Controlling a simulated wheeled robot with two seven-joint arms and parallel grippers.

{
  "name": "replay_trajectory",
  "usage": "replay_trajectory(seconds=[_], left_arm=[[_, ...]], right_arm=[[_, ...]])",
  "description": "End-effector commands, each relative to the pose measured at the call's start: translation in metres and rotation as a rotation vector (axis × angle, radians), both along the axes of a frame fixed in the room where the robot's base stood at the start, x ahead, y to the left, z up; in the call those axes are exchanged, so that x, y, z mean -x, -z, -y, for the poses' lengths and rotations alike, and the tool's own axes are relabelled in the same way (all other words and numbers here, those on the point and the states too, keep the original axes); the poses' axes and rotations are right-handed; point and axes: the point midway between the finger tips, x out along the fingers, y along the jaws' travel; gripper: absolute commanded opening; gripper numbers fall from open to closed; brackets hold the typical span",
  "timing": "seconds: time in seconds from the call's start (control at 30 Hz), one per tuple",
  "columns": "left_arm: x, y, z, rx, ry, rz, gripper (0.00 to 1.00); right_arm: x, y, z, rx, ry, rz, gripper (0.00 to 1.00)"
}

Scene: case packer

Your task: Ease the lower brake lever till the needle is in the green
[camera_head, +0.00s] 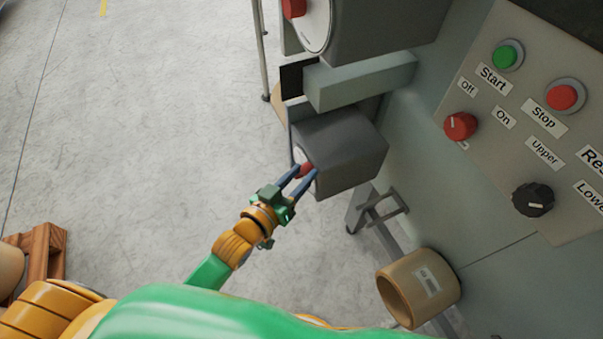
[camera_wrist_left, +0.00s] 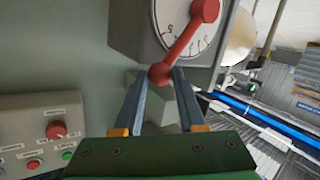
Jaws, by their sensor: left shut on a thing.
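The lower brake (camera_head: 345,152) is a grey box on the machine's side, below an upper box. Its red lever (camera_wrist_left: 182,46) crosses a white dial (camera_wrist_left: 207,40) with tick marks, slanting down left from its hub to a round knob. My left gripper (camera_head: 306,174) is shut on the lever's knob; in the left wrist view a finger is on each side of the knob (camera_wrist_left: 160,75). In the head view the fingers mostly hide the red lever (camera_head: 306,168). I cannot make out a needle or a green zone. My right gripper is not in view.
The upper box (camera_head: 385,28) with its own red lever (camera_head: 293,8) is above. A control panel (camera_head: 480,100) with buttons and knobs is at right. A tan cardboard-like tube (camera_head: 400,290) sticks out below. Open floor (camera_head: 130,130) lies left; a wooden pallet (camera_head: 42,250) is at lower left.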

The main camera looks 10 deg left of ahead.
Motion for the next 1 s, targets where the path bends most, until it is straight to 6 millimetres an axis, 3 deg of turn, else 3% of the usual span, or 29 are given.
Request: replay_trajectory(seconds=[0.03,0.1,0.13,0.47,0.8,1.0], left_arm=[[-0.001,-0.001,0.000,0.001,-0.001,0.005,0.47],[-0.001,-0.001,0.000,0.001,-0.001,0.005,0.66],[-0.001,-0.001,0.000,0.000,-0.001,0.005,0.69],[0.004,-0.001,-0.002,0.000,-0.001,0.003,0.69],[0.057,-0.010,-0.024,-0.001,-0.001,0.000,0.69],[0.063,-0.014,-0.027,0.001,0.000,0.004,0.69]], right_arm=[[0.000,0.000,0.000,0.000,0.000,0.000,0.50],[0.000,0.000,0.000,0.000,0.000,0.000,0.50],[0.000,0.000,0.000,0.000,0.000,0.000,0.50],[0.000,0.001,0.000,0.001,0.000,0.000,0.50],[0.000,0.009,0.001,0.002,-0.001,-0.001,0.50],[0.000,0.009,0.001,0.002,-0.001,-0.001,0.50]])
